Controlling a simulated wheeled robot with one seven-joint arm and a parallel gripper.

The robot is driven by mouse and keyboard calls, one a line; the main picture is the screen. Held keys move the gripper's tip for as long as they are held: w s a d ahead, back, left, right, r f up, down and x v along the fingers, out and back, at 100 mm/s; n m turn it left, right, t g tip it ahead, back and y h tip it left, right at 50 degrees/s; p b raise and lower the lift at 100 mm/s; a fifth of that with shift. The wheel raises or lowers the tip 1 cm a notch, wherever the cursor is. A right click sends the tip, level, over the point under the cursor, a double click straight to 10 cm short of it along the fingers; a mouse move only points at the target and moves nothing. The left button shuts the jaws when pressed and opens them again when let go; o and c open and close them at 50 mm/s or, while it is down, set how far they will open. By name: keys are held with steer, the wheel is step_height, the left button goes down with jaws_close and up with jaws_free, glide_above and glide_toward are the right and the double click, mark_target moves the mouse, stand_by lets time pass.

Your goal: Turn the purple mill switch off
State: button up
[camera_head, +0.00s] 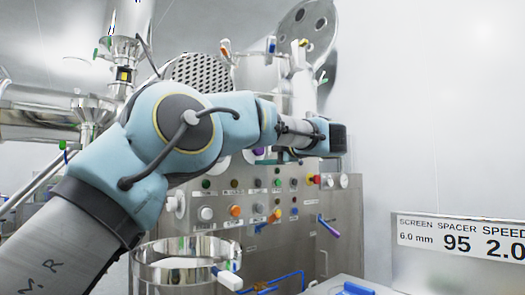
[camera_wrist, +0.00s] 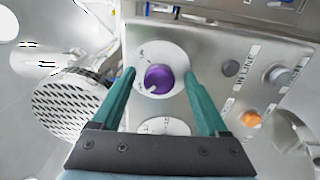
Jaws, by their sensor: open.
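The purple mill switch (camera_wrist: 158,79) is a round knob on a pale round plate on a metal panel, in the middle of the wrist view. A small white mark on it points to the lower left, and the plate's lettering is too small to read. My gripper (camera_wrist: 159,71) is open, with one green finger on each side of the knob and visible gaps between. I cannot tell how far the fingertips are from the panel. In the head view a bit of purple (camera_head: 258,151) shows beneath my arm; the fingers are hard to make out there.
In the wrist view, an orange knob (camera_wrist: 250,119) and grey knobs (camera_wrist: 279,75) sit to the right. A perforated metal disc (camera_wrist: 68,108) is at the left. The head view shows a control panel (camera_head: 245,205) with several knobs and a sign (camera_head: 460,238) at the right.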

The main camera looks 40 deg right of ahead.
steer(key=s+b, duration=0.1)
steer(key=s, duration=0.9)
steer(key=shift+s+a, duration=0.3)
steer(key=shift+s, duration=0.1)
steer(key=shift+a, duration=0.1)
